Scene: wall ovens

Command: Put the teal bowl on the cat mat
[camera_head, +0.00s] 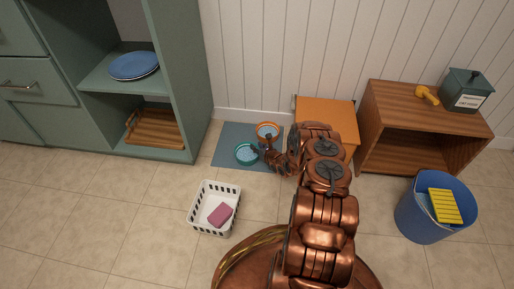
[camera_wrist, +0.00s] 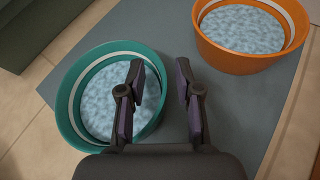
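The teal bowl (camera_head: 246,154) stands upright on the left part of the blue-grey cat mat (camera_head: 230,135). In the wrist view the teal bowl (camera_wrist: 70,92) has a pale patterned inside, and the mat (camera_wrist: 160,25) lies under and around it. My gripper (camera_wrist: 158,88) is open, its fingers apart. One finger shows over the bowl's inside and the other to the right of its rim, over the mat. I see no finger closed on the rim; the exact height above it is unclear. In the head view my gripper (camera_head: 258,152) is small beside the bowl.
An orange bowl (camera_head: 267,131) stands on the mat behind my gripper. A white basket (camera_head: 211,212) with a pink sponge is in front on the tiles. An orange box (camera_head: 330,115), a wooden shelf unit (camera_head: 425,100) and a blue bucket (camera_head: 415,215) are at right. A green cabinet (camera_head: 185,70) is left.

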